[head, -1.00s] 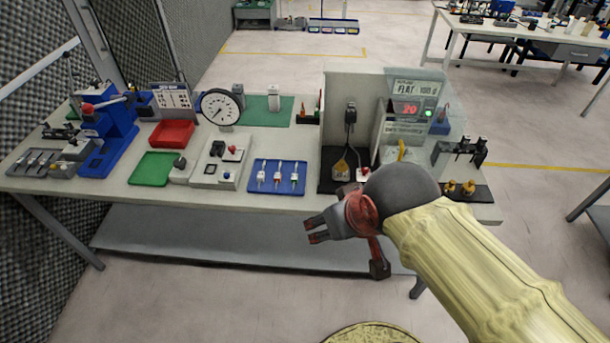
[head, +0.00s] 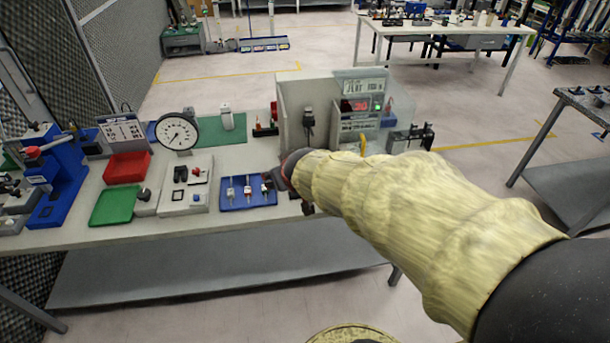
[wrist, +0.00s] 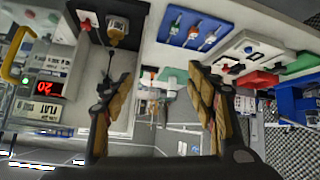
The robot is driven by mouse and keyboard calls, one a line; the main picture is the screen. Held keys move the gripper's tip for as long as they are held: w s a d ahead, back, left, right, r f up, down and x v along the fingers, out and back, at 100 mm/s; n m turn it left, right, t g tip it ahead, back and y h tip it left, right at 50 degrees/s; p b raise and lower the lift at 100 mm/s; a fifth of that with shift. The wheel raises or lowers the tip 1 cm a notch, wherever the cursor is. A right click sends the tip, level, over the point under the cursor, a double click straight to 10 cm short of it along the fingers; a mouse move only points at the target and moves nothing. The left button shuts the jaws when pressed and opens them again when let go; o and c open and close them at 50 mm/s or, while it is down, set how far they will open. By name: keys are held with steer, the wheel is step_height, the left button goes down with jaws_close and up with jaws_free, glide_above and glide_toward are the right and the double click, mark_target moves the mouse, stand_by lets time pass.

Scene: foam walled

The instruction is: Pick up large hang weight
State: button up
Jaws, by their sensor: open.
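No thing that I can clearly tell as the large hang weight shows now; the brass weights' spot at the bench's right end is behind my arm in the head view. A tan block under a hanging dark device (head: 308,120) shows in the wrist view as a tan piece (wrist: 121,33); I cannot tell if it is a weight. My gripper (wrist: 157,78) is open, its fingers wide apart with nothing held between them. In the head view my sleeve mostly hides it, near the bench's front edge, right of the blue tray (head: 248,193).
The tester with a red display (head: 360,105) stands behind my forearm, beside a grey panel (head: 290,110). A green tray (head: 113,206), red bin (head: 127,168), dial gauge (head: 177,132) and blue press (head: 60,180) stand to the left. Open floor lies before the bench.

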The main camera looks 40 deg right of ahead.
steer(key=w+d+f+t, duration=0.1)
steer(key=d+f, duration=0.3)
steer(key=d, duration=0.1)
steer(key=w+d+f+m+t+b, duration=0.1)
steer(key=w+d+f, duration=0.1)
steer(key=d+f, duration=0.2)
steer(key=w+d+f+t, duration=0.1)
steer(key=w+d+f, duration=0.1)
steer(key=d+f, duration=0.3)
steer(key=shift+d+h, duration=0.3)
steer(key=shift+d, duration=0.8)
steer(key=b+x, duration=0.3)
steer(key=x, duration=0.4)
steer(key=shift+f, duration=0.35)
steer(key=shift+c, duration=0.5)
jaws_close()
